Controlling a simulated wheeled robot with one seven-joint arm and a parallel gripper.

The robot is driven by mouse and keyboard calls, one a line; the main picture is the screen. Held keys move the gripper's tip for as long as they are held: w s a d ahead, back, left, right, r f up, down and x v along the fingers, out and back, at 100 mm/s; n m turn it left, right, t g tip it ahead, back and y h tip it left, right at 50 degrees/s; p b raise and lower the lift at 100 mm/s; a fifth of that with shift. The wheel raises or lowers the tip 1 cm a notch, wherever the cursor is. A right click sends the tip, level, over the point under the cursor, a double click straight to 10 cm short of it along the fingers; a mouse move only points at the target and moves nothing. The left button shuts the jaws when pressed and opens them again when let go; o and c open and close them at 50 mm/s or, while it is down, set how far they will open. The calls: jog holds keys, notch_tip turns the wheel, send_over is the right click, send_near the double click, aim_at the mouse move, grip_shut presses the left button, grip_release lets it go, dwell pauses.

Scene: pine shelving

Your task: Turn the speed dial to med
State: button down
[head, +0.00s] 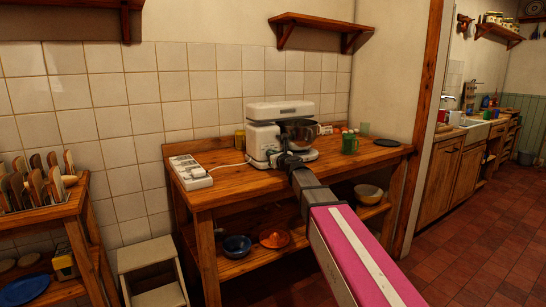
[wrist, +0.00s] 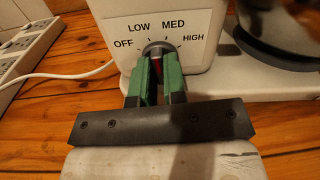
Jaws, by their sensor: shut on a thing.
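The white mixer (head: 265,138) stands on the wooden table against the tiled wall. Its front plate (wrist: 190,22) reads OFF, LOW, MED and HIGH in an arc above the speed dial (wrist: 157,46). My gripper (wrist: 157,60) has its green fingers on either side of the small dark dial and is shut on it. A red part shows between the fingers. The fingers hide much of the dial, so I cannot tell exactly which mark it points to. In the head view my gripper (head: 284,161) is at the front of the mixer, partly hidden by my arm.
A white power strip (head: 190,172) lies at the table's left, with a white cord (wrist: 75,72) running to the mixer. The mixer's bowl (wrist: 285,35) is right of the dial.

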jog(key=m, duration=0.4)
jog(key=shift+m, duration=0.3)
dwell(0.3)
jog(key=c, duration=1.2)
grip_release()
jog(key=shift+s, duration=0.1)
jog(key=v, duration=1)
jog(key=shift+s+d+f, duration=0.1)
jog(key=shift+s+d, duration=0.1)
jog(key=shift+s, duration=0.15)
